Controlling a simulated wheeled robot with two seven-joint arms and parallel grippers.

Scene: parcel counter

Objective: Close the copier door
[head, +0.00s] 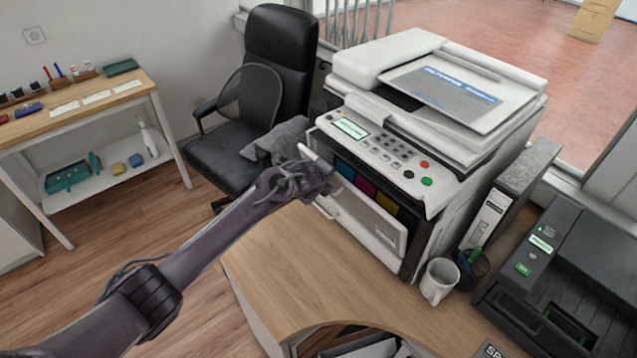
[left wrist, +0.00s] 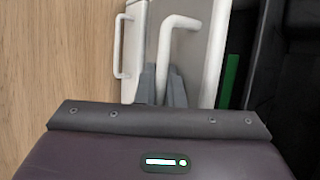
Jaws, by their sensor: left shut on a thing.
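The copier (head: 440,130) stands on the wooden counter. Its pale front door (head: 368,212) is ajar, with cyan, magenta and yellow toner cartridges (head: 363,187) showing in the dark gap behind it. My left gripper (head: 308,168) is at the door's left end, shut on a white bar handle (head: 310,152). In the left wrist view my left fingers (left wrist: 160,85) are around the handle (left wrist: 178,22), beside the door panel (left wrist: 205,55), with the dark interior to its right. The hinge side is hard to make out. My right gripper is out of view.
A second white handle (left wrist: 121,45) sits left of the held one. A white mug (head: 439,282) and a pen cup (head: 472,268) stand at the copier's right front. A black chair (head: 265,100) is behind my left arm. The counter (head: 290,270) before the copier is clear.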

